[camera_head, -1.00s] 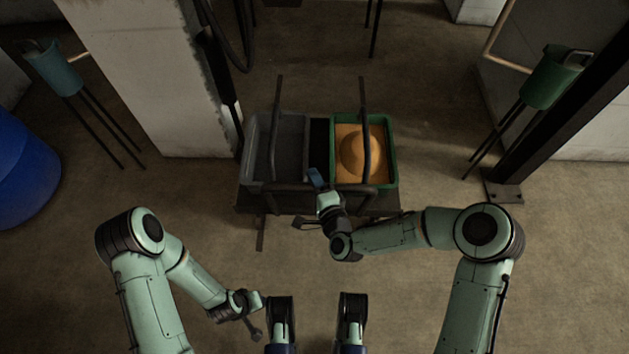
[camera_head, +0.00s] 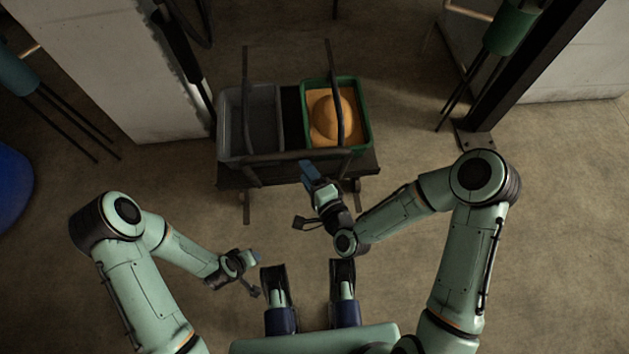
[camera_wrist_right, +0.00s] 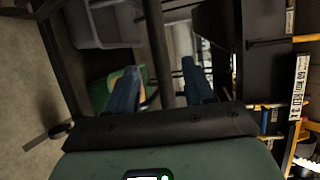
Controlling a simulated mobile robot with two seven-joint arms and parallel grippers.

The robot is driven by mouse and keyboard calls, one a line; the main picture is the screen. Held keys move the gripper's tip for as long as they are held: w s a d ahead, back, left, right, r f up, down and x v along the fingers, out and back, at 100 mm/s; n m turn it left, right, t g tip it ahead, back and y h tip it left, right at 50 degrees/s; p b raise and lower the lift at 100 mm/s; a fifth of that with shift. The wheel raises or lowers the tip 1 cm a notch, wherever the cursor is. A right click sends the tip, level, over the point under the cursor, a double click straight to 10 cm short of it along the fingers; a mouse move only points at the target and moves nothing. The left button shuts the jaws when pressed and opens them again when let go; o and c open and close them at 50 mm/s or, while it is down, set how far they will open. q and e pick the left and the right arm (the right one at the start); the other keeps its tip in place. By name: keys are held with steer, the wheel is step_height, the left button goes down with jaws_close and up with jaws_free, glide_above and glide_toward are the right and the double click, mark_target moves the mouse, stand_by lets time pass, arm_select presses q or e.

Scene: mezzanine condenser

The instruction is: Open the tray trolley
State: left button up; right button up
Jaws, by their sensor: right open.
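The tray trolley (camera_head: 228,178) is a dark, low frame with rails, in the upper middle of the head view. It carries a grey bin (camera_head: 232,150) on the left and a green bin (camera_head: 368,130) holding something orange on the right. My right gripper (camera_head: 308,170) is open and empty, just in front of the trolley's front bar. In the right wrist view, its two blue fingers (camera_wrist_right: 162,88) are spread, with a dark bar (camera_wrist_right: 158,45) showing between and beyond them; contact is not clear. My left gripper (camera_head: 252,262) hangs low, away from the trolley; its fingers are unclear.
A white wall block (camera_head: 105,70) stands left of the trolley. A dark post (camera_head: 520,90) with a floor plate and a green container (camera_head: 510,30) on legs are on the right. A blue drum (camera_head: 12,190) is at the left edge. The floor around the trolley's front is bare.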

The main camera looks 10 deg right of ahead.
arm_select(q)
steer(key=shift+s+d+r, duration=0.25)
steer(key=shift+s+r, duration=0.05)
steer(key=shift+s, duration=0.05)
arm_select(e)
steer(key=shift+v, duration=1.75)
